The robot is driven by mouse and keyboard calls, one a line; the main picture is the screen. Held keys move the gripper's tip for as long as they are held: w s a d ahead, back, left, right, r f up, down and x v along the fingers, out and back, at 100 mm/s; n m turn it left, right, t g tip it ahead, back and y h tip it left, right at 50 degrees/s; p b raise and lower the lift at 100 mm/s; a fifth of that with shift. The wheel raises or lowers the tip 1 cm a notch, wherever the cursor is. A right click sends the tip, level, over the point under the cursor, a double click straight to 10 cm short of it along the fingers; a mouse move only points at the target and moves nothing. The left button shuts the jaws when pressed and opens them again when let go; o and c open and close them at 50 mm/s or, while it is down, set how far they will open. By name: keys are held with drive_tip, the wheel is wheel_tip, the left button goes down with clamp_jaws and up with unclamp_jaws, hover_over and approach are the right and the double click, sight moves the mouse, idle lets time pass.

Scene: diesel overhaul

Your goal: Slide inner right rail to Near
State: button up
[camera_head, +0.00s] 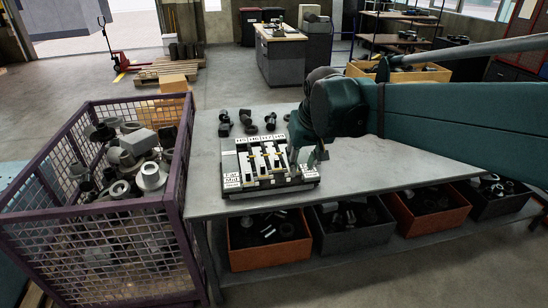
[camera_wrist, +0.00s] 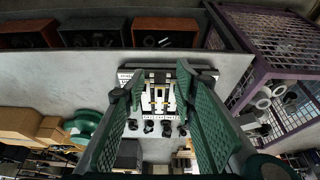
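The slider board (camera_head: 232,180) sits on the grey table, with a row of upright rails, number labels along its far edge and Far/Mid labels at its left. The inner right rail (camera_head: 269,158) is among the middle rails; its slider position is too small to tell. My gripper (camera_head: 304,160) is low at the board's right side, apart from or touching it, I cannot tell. In the wrist view the two green fingers of my gripper (camera_wrist: 163,80) are spread, with the board's pale rails (camera_wrist: 160,95) seen between them. Nothing shows held.
Several dark parts (camera_head: 247,121) stand on the table behind the board. A purple mesh crate (camera_head: 178,170) full of metal parts stands left of the table (camera_head: 400,168). Orange and grey bins (camera_head: 268,255) sit on the shelf below. The table right of the board is clear beneath my arm.

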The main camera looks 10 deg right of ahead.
drive_tip(key=w+g+p, duration=0.1)
drive_tip(key=w+p, duration=0.1)
drive_tip(key=w, duration=0.9)
drive_tip(key=g+p, duration=0.3)
drive_tip(key=p, duration=0.1)
hover_over(277, 158)
drive_tip(key=f, duration=1.6)
drive_tip(key=shift+s+a, duration=0.15)
drive_tip(key=shift+s, duration=0.15)
drive_tip(key=shift+w+f, duration=0.15)
drive_tip(key=shift+f, duration=0.05)
drive_tip(key=shift+f, duration=0.1)
drive_tip(key=shift+f, duration=3.8)
clamp_jaws()
